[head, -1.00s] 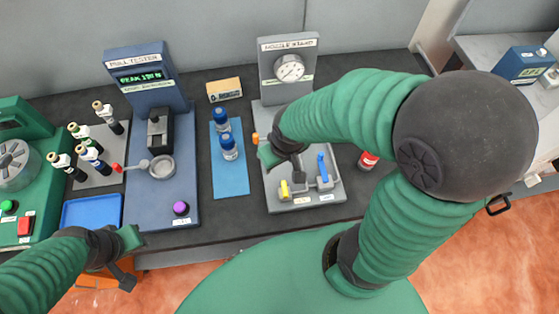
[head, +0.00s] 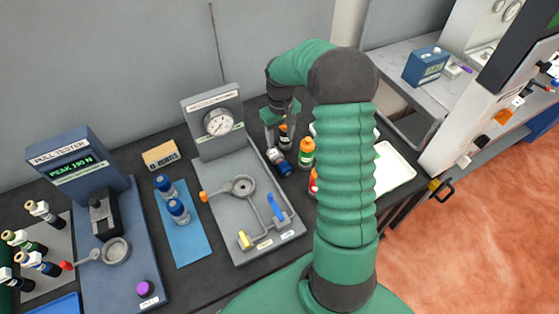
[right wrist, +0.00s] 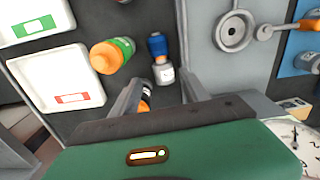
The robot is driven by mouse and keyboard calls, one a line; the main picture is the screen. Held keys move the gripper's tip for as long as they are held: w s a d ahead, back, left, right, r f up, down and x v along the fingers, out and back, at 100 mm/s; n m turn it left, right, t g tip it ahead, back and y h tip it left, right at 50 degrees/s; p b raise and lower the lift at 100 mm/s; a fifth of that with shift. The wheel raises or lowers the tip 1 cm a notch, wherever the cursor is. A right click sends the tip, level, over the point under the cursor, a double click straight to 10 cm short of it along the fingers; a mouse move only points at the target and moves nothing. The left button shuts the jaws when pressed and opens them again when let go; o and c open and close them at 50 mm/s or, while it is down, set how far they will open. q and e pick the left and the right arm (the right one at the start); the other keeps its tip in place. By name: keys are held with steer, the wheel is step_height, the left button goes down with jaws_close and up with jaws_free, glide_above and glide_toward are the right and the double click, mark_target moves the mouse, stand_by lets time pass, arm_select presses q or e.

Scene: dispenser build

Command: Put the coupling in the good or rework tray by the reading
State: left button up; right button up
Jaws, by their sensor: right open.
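A blue-and-grey piece (head: 279,161), which looks like the coupling, lies on the dark bench right of the gauge stand. It also shows in the right wrist view (right wrist: 160,58), just beyond my fingers. My right gripper (head: 281,122) is open above and behind it, apart from it. In the right wrist view, a white tray with a green label (right wrist: 33,22) and one with a red label (right wrist: 62,80) lie at the left. In the head view, my right arm partly hides a white tray (head: 397,172). The pull tester's display (head: 74,170) appears to read PEAK 190 N. My left gripper is out of view.
The gauge stand (head: 222,120) has an empty ring cup (head: 243,187). An orange-and-green bottle (head: 306,152) and a dark bottle (head: 285,138) stand close to my right gripper. Two blue-topped bottles stand on a blue mat (head: 190,250). A post stands at the right.

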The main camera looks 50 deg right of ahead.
glide_above(279, 159)
step_height(279, 159, down, 6)
steer(key=shift+f, duration=0.1)
steer(key=shift+d+f, duration=0.1)
steer(key=shift+f, duration=0.25)
step_height(279, 159, down, 5)
steer(key=shift+s+f+p, duration=0.1)
steer(key=shift+f+p, duration=0.05)
steer(key=shift+p, duration=0.5)
jaws_close()
